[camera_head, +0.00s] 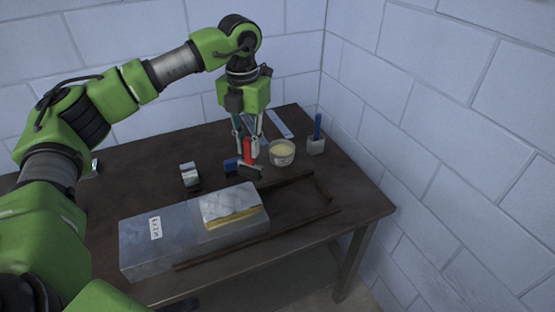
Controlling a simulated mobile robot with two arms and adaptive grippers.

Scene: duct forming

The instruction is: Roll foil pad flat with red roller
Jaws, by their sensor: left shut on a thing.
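My left gripper (248,140) is over the back of the table, pointing down, and is shut on the red handle of the red roller (248,152). The roller's dark grey head (250,171) hangs below the fingers; I cannot tell whether it touches the table. The foil pad (230,202), crinkled and silvery with a yellowish layer along its front edge, lies on the right part of the grey duct (180,243). The roller is behind the pad and apart from it. My right gripper is not in view.
On the dark table (130,180) stand a silver tape roll (190,174), a blue-handled tool (230,164), a tub of pale paste (282,152) and a small cup with a blue tool (316,138). Dark rails (318,187) frame the duct's right side. White block walls stand behind and right.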

